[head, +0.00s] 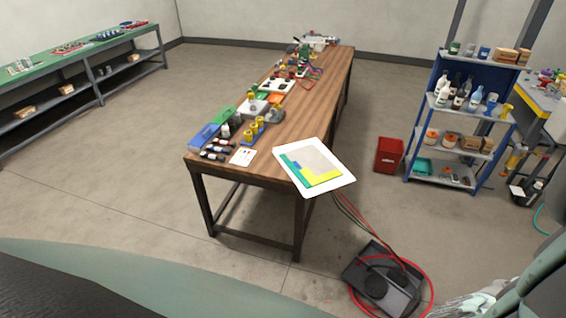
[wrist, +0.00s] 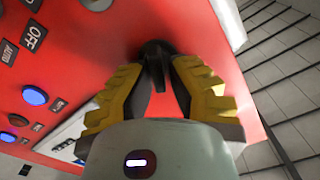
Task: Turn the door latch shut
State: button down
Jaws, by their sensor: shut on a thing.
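In the wrist view, a red panel door (wrist: 80,65) fills the upper left and middle. A black latch handle (wrist: 155,52) stands out from it near its right edge. My gripper (wrist: 156,82), with yellow and black fingers, reaches up to the latch and is shut on it, one finger on each side. The fingers partly hide the latch's lower part, and its exact angle is hard to tell. The head view shows neither the latch nor my gripper.
The panel carries blue buttons (wrist: 35,95) and switches with OFF and AUTO labels. Right of the panel is a tiled floor (wrist: 290,80). The head view shows a wooden workbench (head: 310,110), a blue shelf rack (head: 438,100), a red bin (head: 389,155) and open floor.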

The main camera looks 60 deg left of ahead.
jog(key=m+b, duration=0.2)
jog(key=f+m+b, duration=0.1)
jog(key=m+b, duration=0.1)
jog(key=shift+s+d, duration=0.15)
jog(key=shift+f+m+b, duration=0.15)
jog(key=shift+m+b, duration=3.95)
jog(key=shift+b, duration=0.6)
jog(key=c, duration=1.1)
grip_release()
jog(key=shift+d, duration=0.1)
jog(key=shift+o, duration=0.2)
